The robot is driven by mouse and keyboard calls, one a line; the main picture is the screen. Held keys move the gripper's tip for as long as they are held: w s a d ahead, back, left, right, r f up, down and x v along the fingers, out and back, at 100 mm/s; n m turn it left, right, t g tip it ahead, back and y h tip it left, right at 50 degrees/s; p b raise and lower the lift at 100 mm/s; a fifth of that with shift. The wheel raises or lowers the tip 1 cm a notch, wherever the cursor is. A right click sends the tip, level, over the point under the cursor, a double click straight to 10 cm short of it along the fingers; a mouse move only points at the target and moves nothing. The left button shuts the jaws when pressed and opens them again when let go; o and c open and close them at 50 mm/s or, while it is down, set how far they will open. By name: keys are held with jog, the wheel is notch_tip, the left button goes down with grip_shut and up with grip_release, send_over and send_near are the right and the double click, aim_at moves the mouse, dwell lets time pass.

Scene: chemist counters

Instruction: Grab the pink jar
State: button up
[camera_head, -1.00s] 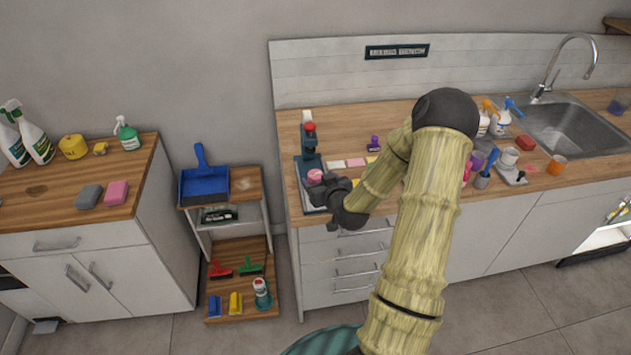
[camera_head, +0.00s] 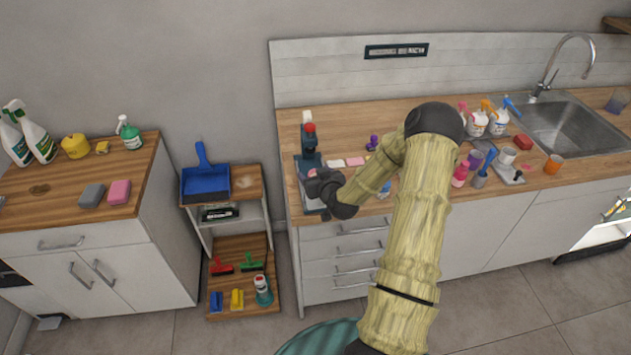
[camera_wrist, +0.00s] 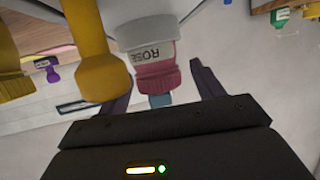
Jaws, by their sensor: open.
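The pink jar (camera_wrist: 156,72) shows in the wrist view with a pink lid, a label reading "ROSE" and a pale grey part. It appears upside down in that tilted view and sits between my two open fingers, with a gap on the right finger's side. I cannot tell whether a finger touches it. In the head view, my gripper (camera_head: 318,184) is at the dark teal stand with a red top (camera_head: 309,158), at the left end of the long counter. My gripper mostly hides the jar there.
A yellow post-like part (camera_wrist: 95,55) is close beside the jar in the wrist view. A purple stamp (camera_head: 372,143) and pink blocks (camera_head: 355,162) lie right of the stand. A pink bottle (camera_head: 460,175) stands farther right. A low shelf (camera_head: 245,190) is left of the counter.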

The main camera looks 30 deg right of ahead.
jog(key=shift+c, duration=0.2)
jog(key=c, duration=1.1)
jog(key=shift+c, duration=0.2)
jog(key=shift+r, duration=0.1)
notch_tip(320, 180, up, 10)
jog(key=shift+f+b, duration=0.1)
jog(key=shift+b, duration=0.9)
